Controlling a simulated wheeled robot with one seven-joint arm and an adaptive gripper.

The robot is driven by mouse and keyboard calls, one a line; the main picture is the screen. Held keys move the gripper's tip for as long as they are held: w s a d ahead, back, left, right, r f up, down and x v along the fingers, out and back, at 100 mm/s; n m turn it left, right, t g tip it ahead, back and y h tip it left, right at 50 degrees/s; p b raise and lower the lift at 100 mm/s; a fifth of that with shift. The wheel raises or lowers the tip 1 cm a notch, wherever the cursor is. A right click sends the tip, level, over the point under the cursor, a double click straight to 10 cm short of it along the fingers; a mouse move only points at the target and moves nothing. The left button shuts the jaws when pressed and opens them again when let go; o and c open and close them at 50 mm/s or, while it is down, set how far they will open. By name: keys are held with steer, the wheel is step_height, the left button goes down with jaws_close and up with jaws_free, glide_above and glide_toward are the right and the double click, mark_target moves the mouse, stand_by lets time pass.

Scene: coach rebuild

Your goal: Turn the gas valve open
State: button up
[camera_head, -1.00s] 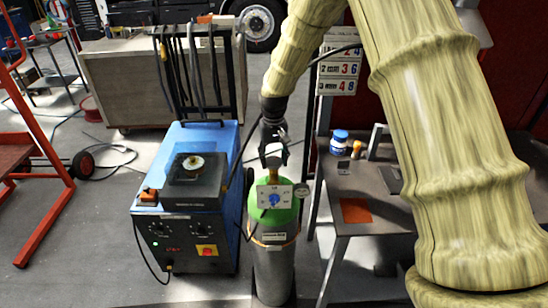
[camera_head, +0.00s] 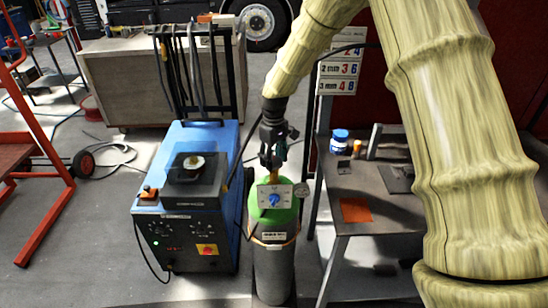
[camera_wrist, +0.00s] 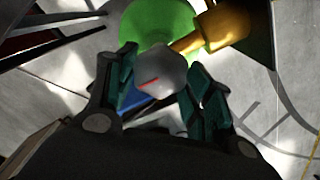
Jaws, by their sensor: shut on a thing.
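The gas cylinder (camera_head: 272,268) stands upright, grey with a green shoulder (camera_head: 285,216). A regulator plate with a blue knob (camera_head: 274,200) is on its front, and a small round gauge (camera_head: 303,190) sits to its right. My gripper (camera_head: 272,160) is at the top of the cylinder, pointing down. In the wrist view the grey valve knob (camera_wrist: 160,76) with a red mark lies between the two teal finger pads, and my gripper is shut on it. The green shoulder (camera_wrist: 150,25) and a brass fitting (camera_wrist: 215,28) show beyond it. Finger contact is partly hidden in the head view.
A blue welding machine (camera_head: 188,220) stands close on the left, with hanging cables behind it. An orange-red cart frame (camera_head: 48,215) is far left.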

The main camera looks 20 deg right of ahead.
mark_target(274, 160)
stand_by(0.3)
steer(key=o, duration=1)
step_height(274, 160, up, 12)
steer(key=shift+r, duration=0.1)
steer(key=shift+d, duration=0.1)
